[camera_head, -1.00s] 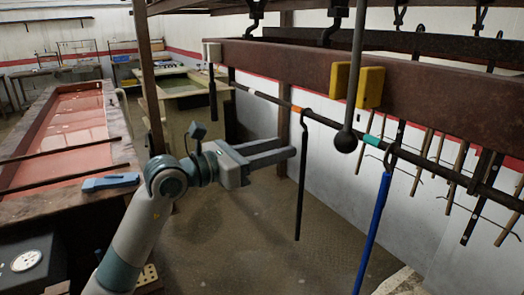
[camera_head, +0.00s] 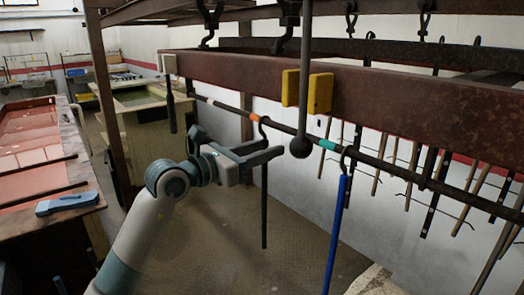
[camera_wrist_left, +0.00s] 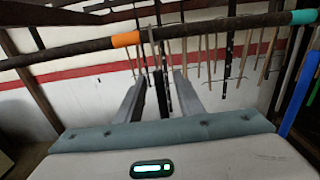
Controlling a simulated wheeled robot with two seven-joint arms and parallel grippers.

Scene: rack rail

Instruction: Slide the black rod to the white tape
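The black rod (camera_head: 264,205) hangs upright by its hook from the dark rail (camera_head: 290,130), just right of the orange tape (camera_head: 254,117). The white tape (camera_head: 210,101) is on the rail further left, apart from the rod. My left gripper (camera_head: 268,150) is open at the rod's upper part, below the rail. In the left wrist view a dark rod shows between its two parted fingers (camera_wrist_left: 160,92); contact cannot be told. The orange tape also shows there (camera_wrist_left: 125,39), but the white tape does not. My right gripper is not in view.
A blue rod (camera_head: 337,235) hangs to the right, near the teal tape (camera_head: 327,144). A dark ball-ended bar (camera_head: 301,147) hangs before the rusty beam (camera_head: 420,105) with yellow blocks (camera_head: 320,93). A short dark piece (camera_head: 172,112) hangs at the beam's left end.

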